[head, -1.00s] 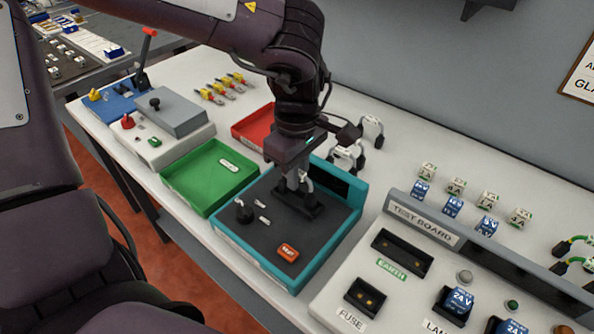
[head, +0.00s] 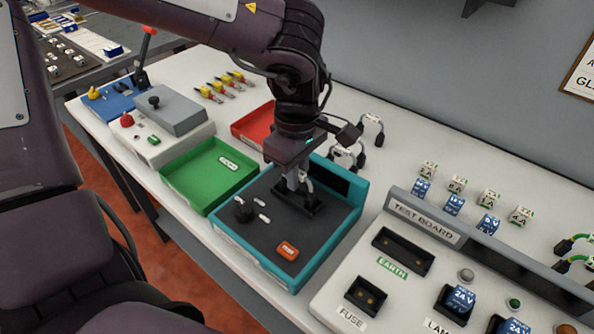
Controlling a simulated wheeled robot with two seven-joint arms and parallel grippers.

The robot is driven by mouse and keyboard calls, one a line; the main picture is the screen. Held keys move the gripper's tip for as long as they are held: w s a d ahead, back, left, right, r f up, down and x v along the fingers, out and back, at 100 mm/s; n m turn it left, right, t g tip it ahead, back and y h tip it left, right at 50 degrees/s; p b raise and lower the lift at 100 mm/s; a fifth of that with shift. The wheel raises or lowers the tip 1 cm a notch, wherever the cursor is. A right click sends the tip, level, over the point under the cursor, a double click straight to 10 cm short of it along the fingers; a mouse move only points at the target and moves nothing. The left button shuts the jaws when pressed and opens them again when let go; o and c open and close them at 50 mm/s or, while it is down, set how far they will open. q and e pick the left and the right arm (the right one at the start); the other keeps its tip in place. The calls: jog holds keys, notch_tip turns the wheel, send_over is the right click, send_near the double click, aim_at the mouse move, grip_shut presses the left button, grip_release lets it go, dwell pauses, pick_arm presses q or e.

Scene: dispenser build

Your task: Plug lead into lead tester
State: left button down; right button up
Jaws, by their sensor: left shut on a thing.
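The lead tester is the teal box with a dark top (head: 262,240), a black knob, two small white labels and an orange button (head: 287,251). My left gripper (head: 299,188) points down over the tester's back part. It is shut on a lead (head: 306,182), whose white part shows between the fingers. The lead's black ends are at the dark socket area on the tester top; I cannot tell whether they are fully seated. Other white leads with black plugs (head: 371,125) stand behind my gripper. My right gripper is not in view.
A green tray (head: 196,194) and a red tray (head: 248,128) stand left of and behind the tester. The test board (head: 424,222) with sockets, fuses and lamps is at right. A grey-lidded device (head: 178,110) stands at left.

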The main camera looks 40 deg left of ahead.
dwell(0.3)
pick_arm(q)
jog(key=c, duration=0.9)
grip_release()
jog(key=shift+c, duration=0.2)
jog(key=shift+r+p, duration=2.75)
jog(key=shift+r, duration=0.75)
